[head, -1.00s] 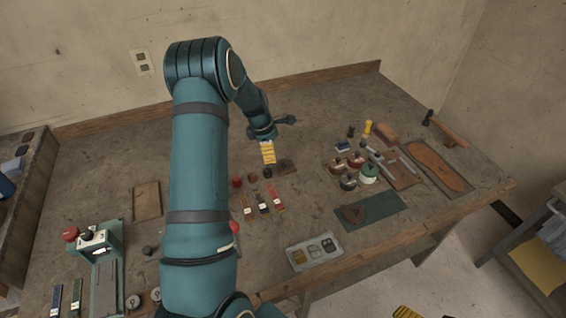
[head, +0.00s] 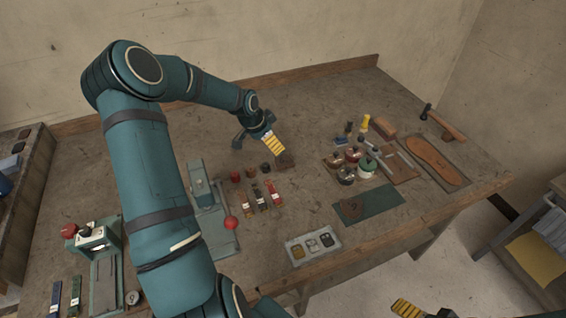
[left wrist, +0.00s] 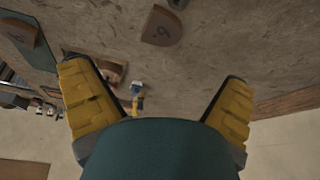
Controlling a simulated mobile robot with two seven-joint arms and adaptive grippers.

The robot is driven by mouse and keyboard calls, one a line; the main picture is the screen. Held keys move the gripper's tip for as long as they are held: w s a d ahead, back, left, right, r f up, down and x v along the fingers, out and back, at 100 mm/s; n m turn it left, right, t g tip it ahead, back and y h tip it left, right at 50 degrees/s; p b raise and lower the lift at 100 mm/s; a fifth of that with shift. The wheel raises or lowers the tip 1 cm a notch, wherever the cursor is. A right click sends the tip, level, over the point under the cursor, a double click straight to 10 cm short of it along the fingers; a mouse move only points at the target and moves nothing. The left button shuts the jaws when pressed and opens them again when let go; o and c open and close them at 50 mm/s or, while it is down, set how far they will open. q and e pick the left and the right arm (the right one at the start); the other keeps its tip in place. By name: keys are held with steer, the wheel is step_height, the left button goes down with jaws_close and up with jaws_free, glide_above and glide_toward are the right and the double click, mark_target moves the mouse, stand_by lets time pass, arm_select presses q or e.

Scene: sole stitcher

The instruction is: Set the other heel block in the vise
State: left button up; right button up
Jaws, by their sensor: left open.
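My left gripper (head: 273,143) is open and empty, its yellow fingers spread in the left wrist view (left wrist: 155,105). A brown heel block (head: 286,162) lies flat on the bench just beyond its fingertips in the head view. What looks like the same block, with a dark mark on top, shows in the left wrist view (left wrist: 162,26), apart from the fingers. Another brown heel block (head: 351,208) lies on the green mat (head: 380,201). A grey-green clamp-like device (head: 199,185) with a red ball handle, possibly the vise, stands partly behind my left arm. My right gripper (head: 408,308) is partly visible at the bottom edge.
Jars (head: 352,155), a sole on a board (head: 433,161) and a hammer (head: 440,122) are at right. A grey tray (head: 313,246) sits at the front edge.

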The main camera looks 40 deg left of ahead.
arm_select(q)
glide_above(282, 161)
steer(key=s, duration=0.2)
steer(key=f, duration=0.7)
steer(key=shift+s+a+f, duration=0.1)
steer(key=shift+s+f, duration=0.1)
steer(key=shift+f, duration=0.15)
steer(key=shift+w+a+x, duration=0.1)
steer(key=shift+w+x, duration=0.05)
steer(key=shift+x, duration=1.2)
steer(key=shift+w+a+x, duration=0.15)
steer(key=shift+x, duration=1.2)
steer(key=shift+r, duration=0.1)
steer(key=c, duration=1.3)
step_height(282, 161, up, 10)
steer(key=shift+d+r, duration=0.1)
jaws_close()
steer(key=o, duration=1)
jaws_free()
steer(key=shift+c, duration=0.2)
